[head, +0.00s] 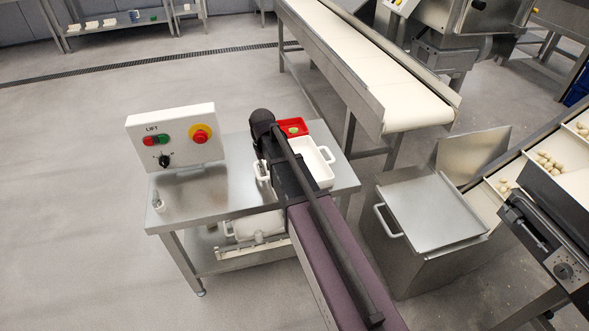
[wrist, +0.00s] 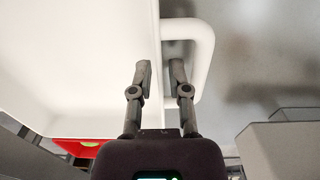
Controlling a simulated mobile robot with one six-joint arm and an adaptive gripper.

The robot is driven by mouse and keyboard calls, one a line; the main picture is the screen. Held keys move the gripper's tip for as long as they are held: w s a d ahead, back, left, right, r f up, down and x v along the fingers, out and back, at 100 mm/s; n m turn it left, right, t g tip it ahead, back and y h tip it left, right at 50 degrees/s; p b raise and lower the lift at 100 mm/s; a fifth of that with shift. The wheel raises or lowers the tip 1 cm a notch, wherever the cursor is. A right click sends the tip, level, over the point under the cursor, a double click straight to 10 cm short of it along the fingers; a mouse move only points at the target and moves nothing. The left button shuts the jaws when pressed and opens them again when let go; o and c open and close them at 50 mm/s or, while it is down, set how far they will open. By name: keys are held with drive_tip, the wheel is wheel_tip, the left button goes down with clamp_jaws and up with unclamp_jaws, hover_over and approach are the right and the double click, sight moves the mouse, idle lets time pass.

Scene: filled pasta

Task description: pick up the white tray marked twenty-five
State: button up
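The white tray (head: 318,160) stands on the steel table, with a loop handle at each end; my arm covers part of it. No number shows on it. In the wrist view the tray (wrist: 80,60) fills the left side, and its handle (wrist: 205,55) is at top right. My gripper (wrist: 160,74) is open and empty, its fingertips a little apart. One fingertip appears over the tray's inside and the other at the handle's opening, with the tray's end wall between them in the picture. I cannot tell how far down they reach.
A red tray (head: 292,128) with a green item sits just behind the white tray. A control box (head: 171,138) stands at the table's (head: 190,195) back left. White trays (head: 257,226) lie on the lower shelf. A conveyor (head: 350,60) is behind; a steel bin (head: 433,210) stands right.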

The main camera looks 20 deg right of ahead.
idle(0.3)
clamp_jaws()
drive_tip(key=shift+r, duration=0.15)
wheel_tip(320, 180, up, 4)
drive_tip(key=p, duration=0.4)
drive_tip(key=shift+f, duration=0.25)
drive_tip(key=s+d+r+p, duration=0.1)
drive_tip(key=s, duration=1.5)
drive_tip(key=shift+d, duration=0.15)
drive_tip(key=shift+r, duration=0.1)
